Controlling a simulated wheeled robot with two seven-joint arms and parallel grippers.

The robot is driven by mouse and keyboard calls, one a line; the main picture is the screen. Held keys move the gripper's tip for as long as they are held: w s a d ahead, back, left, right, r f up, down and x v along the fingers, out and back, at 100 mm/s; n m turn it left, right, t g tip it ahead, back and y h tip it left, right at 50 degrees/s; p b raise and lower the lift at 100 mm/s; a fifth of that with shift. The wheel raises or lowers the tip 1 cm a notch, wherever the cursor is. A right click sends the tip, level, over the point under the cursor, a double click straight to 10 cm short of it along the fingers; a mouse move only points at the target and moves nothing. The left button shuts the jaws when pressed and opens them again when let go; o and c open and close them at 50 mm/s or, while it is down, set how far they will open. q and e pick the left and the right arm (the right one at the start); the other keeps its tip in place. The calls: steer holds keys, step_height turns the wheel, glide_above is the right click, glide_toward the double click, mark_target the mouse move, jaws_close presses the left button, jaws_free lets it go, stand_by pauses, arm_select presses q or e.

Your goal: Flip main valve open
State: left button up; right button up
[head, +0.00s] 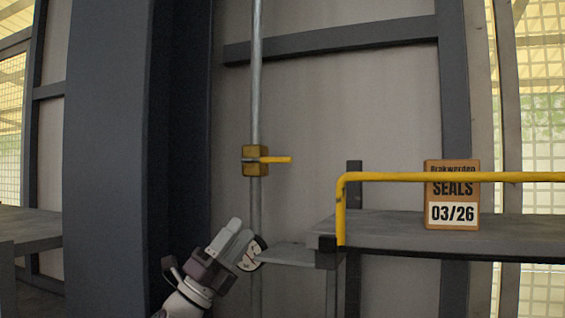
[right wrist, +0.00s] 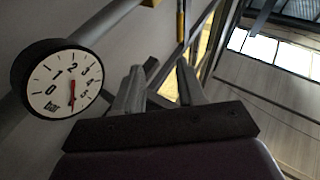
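The main valve is a yellow block (head: 249,161) on a vertical grey pipe, with a yellow lever (head: 276,160) sticking out to the right, square to the pipe. My right gripper (head: 246,243) is below the valve, beside the pipe, apart from the lever. In the right wrist view my right gripper's fingers (right wrist: 160,85) stand apart with nothing between them. Yellow parts show beyond the fingers at the top of that view; I cannot tell for sure which they are. My left gripper is not in view.
A round pressure gauge (right wrist: 62,80) with a red needle is close beside my right gripper. A grey shelf (head: 400,238) with a yellow rail (head: 400,177) and a "SEALS 03/26" sign (head: 452,213) stands at right. A dark column (head: 105,160) stands at left.

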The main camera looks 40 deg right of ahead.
steer(key=shift+s+a+r, duration=0.1)
steer(key=s+d+r+b, duration=0.4)
steer(key=s+r+b, duration=0.2)
steer(key=s+r, duration=0.4)
steer(key=shift+s+d+r+b, duration=0.3)
steer(key=shift+d+r, duration=0.05)
steer(key=shift+r, duration=0.1)
stand_by(0.5)
